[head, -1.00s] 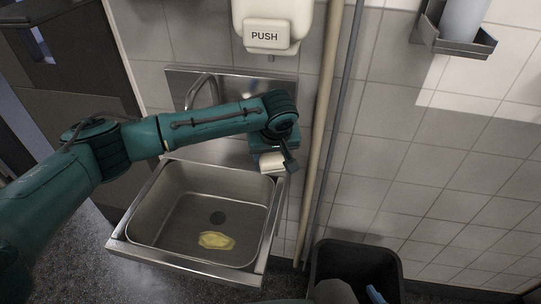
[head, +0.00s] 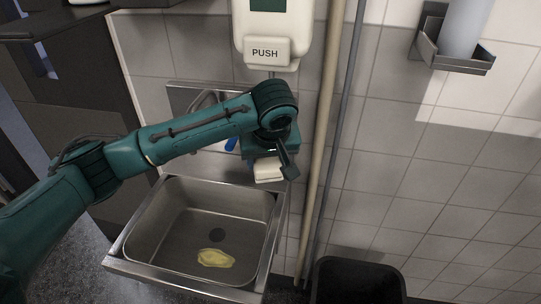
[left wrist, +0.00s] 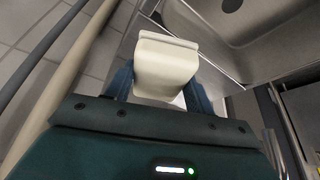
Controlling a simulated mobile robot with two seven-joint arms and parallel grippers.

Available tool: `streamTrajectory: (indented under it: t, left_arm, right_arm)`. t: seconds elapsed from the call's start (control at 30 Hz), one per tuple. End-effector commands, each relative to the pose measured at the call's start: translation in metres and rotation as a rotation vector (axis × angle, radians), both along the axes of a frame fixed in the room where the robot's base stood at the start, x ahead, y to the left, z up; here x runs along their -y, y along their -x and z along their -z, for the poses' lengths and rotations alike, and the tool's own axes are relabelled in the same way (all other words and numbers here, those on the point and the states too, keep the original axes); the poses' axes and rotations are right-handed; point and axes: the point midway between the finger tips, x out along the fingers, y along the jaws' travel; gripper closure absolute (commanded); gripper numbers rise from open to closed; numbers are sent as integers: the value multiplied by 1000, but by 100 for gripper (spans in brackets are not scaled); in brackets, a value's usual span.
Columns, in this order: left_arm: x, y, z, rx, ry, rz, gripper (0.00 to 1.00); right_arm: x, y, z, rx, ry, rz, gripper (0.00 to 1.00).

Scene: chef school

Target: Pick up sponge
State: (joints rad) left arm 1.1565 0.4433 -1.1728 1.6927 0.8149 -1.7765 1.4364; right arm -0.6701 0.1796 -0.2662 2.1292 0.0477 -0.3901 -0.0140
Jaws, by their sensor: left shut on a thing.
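My left gripper (head: 267,166) hangs over the back right corner of the sink, below the soap dispenser. It is shut on a cream-white block (head: 269,174), held clear of the sink. In the left wrist view the block (left wrist: 165,68) sits between the blue fingers of the gripper (left wrist: 160,90); it has a thin lip along its far edge. I cannot tell for sure whether this block is the sponge. A flat, uneven pale-yellow piece (head: 215,258) lies on the sink floor near the drain, well apart from the gripper. My right gripper is out of view.
The steel sink (head: 140,232) stands against the tiled wall, its tap partly hidden behind my left arm. A white dispenser marked PUSH (head: 265,52) is just above the gripper. Pipes (head: 318,150) run down beside it. A black bin (head: 358,278) stands at lower right.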

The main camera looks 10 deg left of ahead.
Motion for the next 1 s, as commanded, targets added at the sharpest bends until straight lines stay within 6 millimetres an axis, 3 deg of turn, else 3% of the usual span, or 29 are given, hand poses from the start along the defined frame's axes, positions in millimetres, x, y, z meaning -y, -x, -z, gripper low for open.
streamTrajectory:
  t: [0.43,0.5,0.7,1.0]
  left_arm:
    - [0,104,1,0,2,3,72]
    - [0,117,-3,1,-2,3,72]
    - [0,144,-2,2,-1,1,72]
    - [1,156,0,0,0,-1,72]
  right_arm:
    - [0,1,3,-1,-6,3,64]
    - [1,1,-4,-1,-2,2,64]
    - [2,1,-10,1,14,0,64]
    - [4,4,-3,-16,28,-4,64]
